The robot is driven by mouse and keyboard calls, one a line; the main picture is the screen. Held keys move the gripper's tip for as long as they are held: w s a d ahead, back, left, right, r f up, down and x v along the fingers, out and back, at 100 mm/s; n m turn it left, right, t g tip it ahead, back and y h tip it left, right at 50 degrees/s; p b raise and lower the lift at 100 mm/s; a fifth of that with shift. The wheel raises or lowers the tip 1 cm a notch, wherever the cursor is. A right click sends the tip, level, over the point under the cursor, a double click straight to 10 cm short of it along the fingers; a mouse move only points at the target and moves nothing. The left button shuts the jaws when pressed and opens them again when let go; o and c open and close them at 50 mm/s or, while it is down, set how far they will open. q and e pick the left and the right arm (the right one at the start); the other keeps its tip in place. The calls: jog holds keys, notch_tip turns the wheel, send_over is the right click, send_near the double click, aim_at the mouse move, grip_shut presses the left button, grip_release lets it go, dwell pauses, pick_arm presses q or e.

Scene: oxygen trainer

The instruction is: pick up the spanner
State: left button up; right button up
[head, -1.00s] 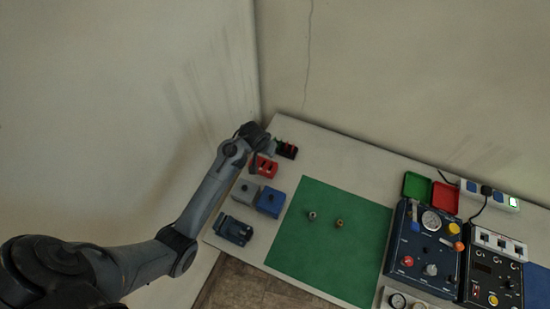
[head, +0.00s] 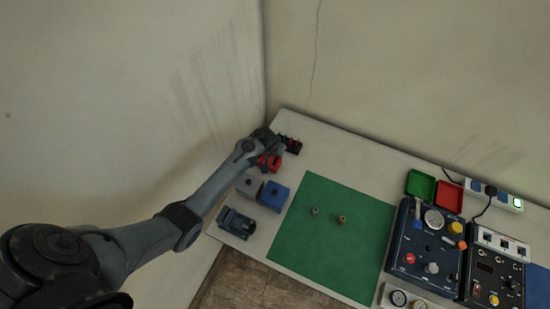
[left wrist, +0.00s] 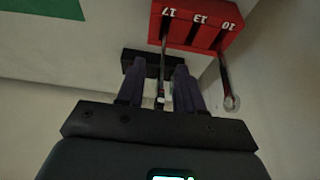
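A red rack (left wrist: 195,22) marked 17, 13 and 10 shows in the left wrist view. A thin metal spanner (left wrist: 162,70) stands out of the slot marked 17. Another spanner (left wrist: 226,80) with a ring end sticks out at the slot marked 10. My left gripper (left wrist: 158,78) has its two dark fingers on either side of the spanner at 17, with gaps visible, so it looks open. In the head view my left gripper (head: 272,141) is over the table's far left corner, partly hiding the red rack (head: 269,162). My right gripper is out of view.
A black rack (head: 291,146) stands beside the red one. A grey box (head: 249,187), blue box (head: 274,196) and dark blue device (head: 237,223) are nearer. A green mat (head: 330,255) holds two small fittings. Trays and control panels (head: 423,250) stand right. Walls close in behind.

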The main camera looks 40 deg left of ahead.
pick_arm(q)
jog(key=shift+c, duration=0.3)
grip_shut()
